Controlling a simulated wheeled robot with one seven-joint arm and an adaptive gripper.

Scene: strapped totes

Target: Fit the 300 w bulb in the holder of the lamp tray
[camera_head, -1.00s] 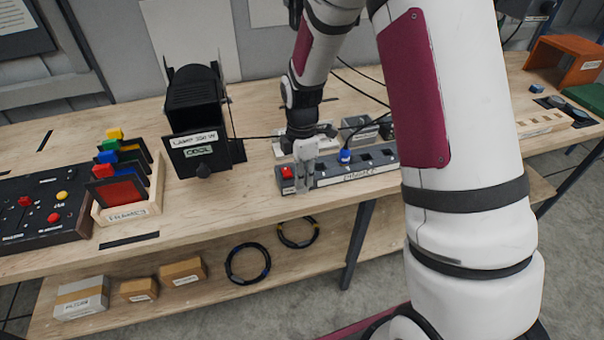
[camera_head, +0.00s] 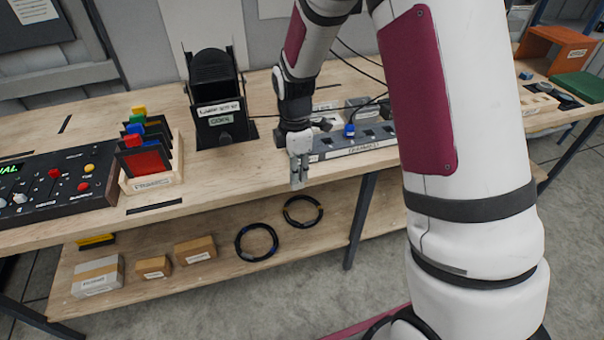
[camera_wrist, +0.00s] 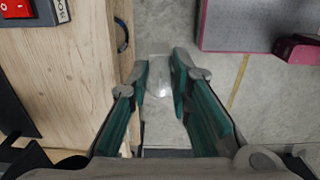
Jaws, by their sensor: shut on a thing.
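My gripper (camera_head: 298,182) hangs fingers-down at the front edge of the bench, in front of the power strip. In the wrist view its green-lined fingers (camera_wrist: 160,88) are closed on a small clear, glassy thing (camera_wrist: 158,76), seemingly the bulb; its wattage mark cannot be read. Floor shows beneath it. The black lamp housing (camera_head: 214,97) stands on the bench left of my gripper, with a label seeming to read "LAMP 300 W" and a "COOL" label below. No lamp tray or bulb holder can be made out.
The power strip (camera_head: 350,150) holds a blue plug (camera_head: 349,130); its red switch (camera_wrist: 14,9) shows in the wrist view. Left are a frames rack (camera_head: 155,180) and a control desk (camera_head: 60,207). Boxes (camera_head: 154,266) and cable coils (camera_head: 257,243) lie on the lower shelf.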

